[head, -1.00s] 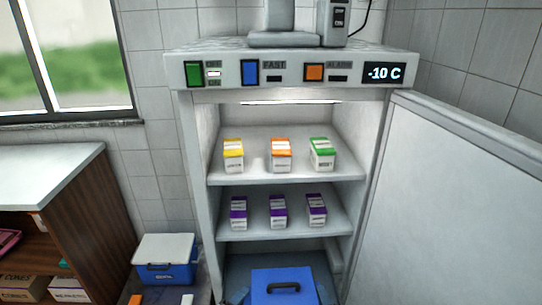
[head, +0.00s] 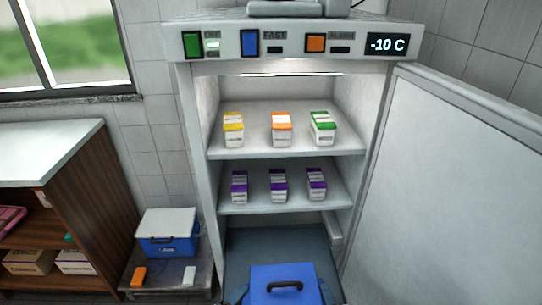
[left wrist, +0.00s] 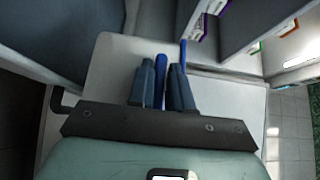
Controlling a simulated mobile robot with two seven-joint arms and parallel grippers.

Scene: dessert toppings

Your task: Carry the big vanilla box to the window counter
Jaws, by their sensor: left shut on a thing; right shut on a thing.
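A big blue box (head: 283,272) with a black top handle is at the bottom centre of the head view, in front of the freezer's lower compartment. I see no vanilla label on it; its lower part is cut off. My left gripper (left wrist: 162,82) shows in the left wrist view, its dark fingers shut around a thin blue part of the box. In the head view, my left gripper (head: 240,293) is at the box's left side and my right gripper (head: 328,292) at its right side, both partly cut off. The window counter (head: 48,150) has a bare white top, at the left below the window.
The freezer door (head: 450,190) stands open at the right. Small cartons stand on the freezer's two shelves (head: 285,145). A low stand at the left holds a smaller blue cooler (head: 168,240), an orange block (head: 139,277) and a white block (head: 189,275). The counter's dark wooden side (head: 95,200) faces the freezer.

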